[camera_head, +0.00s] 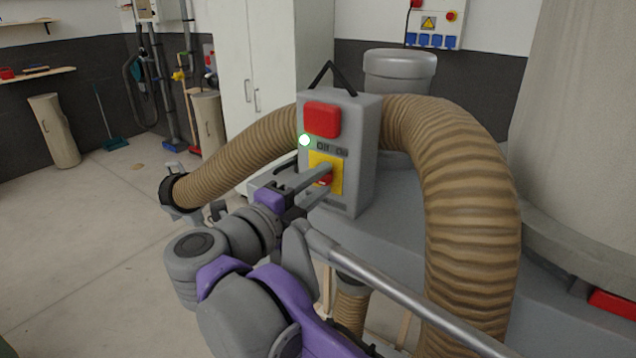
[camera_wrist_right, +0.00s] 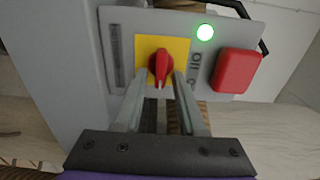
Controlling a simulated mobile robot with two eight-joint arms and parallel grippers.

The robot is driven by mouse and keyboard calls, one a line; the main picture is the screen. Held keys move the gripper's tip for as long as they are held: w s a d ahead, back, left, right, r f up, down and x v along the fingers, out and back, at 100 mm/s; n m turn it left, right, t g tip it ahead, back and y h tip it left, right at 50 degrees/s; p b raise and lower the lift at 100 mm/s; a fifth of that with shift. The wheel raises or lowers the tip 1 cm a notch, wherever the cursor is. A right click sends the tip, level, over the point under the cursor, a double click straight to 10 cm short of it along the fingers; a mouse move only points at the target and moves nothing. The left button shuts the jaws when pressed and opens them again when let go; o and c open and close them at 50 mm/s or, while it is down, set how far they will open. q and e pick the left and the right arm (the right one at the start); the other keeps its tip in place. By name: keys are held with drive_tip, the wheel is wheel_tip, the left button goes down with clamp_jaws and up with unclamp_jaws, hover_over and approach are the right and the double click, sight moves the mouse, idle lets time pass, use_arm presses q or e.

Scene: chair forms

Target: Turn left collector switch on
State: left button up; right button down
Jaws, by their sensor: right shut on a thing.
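The collector switch is a grey box (camera_head: 365,150) with a black handle on top, in the middle of the head view. Its front has a yellow plate (camera_head: 318,158) with a red rotary knob (camera_head: 325,181), a red button cover (camera_head: 322,119) and a lit green lamp (camera_head: 305,140). Off and On labels show above the plate. My right gripper (camera_head: 313,182) reaches the knob from the front. In the wrist view its fingers (camera_wrist_right: 160,88) lie on either side of the red knob (camera_wrist_right: 160,66) and are shut on it. My left gripper is not in view.
A thick ribbed brown hose (camera_head: 470,200) curves down on the right of the box, and another hose (camera_head: 240,160) runs to the left. A grey cylinder (camera_head: 400,70) stands behind. A white cabinet (camera_head: 270,60) is at the back.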

drive_tip(key=c, duration=0.9)
unclamp_jaws()
drive_tip(key=shift+o, duration=0.2)
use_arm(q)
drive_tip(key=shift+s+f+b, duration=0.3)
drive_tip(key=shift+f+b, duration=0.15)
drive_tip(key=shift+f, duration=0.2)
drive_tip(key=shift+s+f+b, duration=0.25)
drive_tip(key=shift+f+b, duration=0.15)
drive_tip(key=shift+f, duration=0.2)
use_arm(e)
drive_tip(key=v, duration=1.1)
drive_tip(key=shift+w, duration=0.1)
